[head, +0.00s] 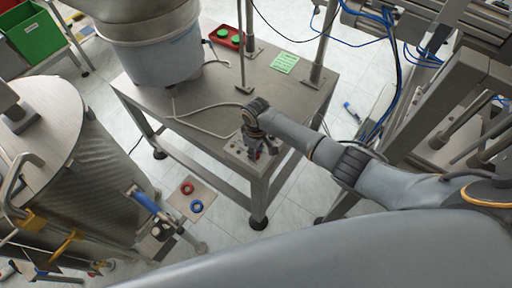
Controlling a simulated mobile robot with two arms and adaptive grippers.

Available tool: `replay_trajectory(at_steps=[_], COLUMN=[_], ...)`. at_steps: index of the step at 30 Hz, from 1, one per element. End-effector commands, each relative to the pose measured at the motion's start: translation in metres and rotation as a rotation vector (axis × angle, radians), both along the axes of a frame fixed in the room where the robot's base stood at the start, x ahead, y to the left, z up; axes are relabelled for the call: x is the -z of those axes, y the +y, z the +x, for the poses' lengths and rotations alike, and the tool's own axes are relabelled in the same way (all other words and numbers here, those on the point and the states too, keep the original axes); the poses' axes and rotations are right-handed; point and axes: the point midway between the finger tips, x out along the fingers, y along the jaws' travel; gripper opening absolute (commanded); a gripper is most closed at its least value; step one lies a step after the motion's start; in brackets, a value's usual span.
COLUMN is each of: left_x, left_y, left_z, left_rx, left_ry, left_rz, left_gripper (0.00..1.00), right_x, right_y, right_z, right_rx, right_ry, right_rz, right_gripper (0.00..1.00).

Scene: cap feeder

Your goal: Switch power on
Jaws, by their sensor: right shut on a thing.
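A small grey control box (232,149) sits at the front corner of the steel table. It has small knobs or switches on it, too small to tell apart. My right gripper (254,153) reaches in from the right and points down onto this box. It is shut on what looks like the power switch on the box, but the fingers and wrist hide most of it, so the switch's position cannot be told. My left gripper is not in view.
A large feeder bowl (165,55) stands on the steel table (290,95), with upright posts and a loose cable near my arm. A metal drum (75,150) stands at left. Red (187,188) and blue (197,206) rings lie low in front. A metal frame with blue hoses (388,75) is at right.

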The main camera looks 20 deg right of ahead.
Motion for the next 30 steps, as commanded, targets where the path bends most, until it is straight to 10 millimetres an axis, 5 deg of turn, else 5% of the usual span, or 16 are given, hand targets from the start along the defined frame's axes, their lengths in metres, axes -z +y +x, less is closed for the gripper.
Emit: replay_trajectory(at_steps=[15, 30], left_x=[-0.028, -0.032], left_y=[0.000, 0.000], left_z=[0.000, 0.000], left_rx=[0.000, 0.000], left_ry=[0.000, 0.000], left_rz=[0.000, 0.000], left_gripper=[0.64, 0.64], right_x=[-0.001, 0.000], right_y=[0.001, 0.000], right_z=[-0.001, 0.000], right_rx=[0.394, 0.504], right_ry=[0.002, -0.001], right_rz=[0.001, 0.000], right_gripper=[0.00, 0.00])
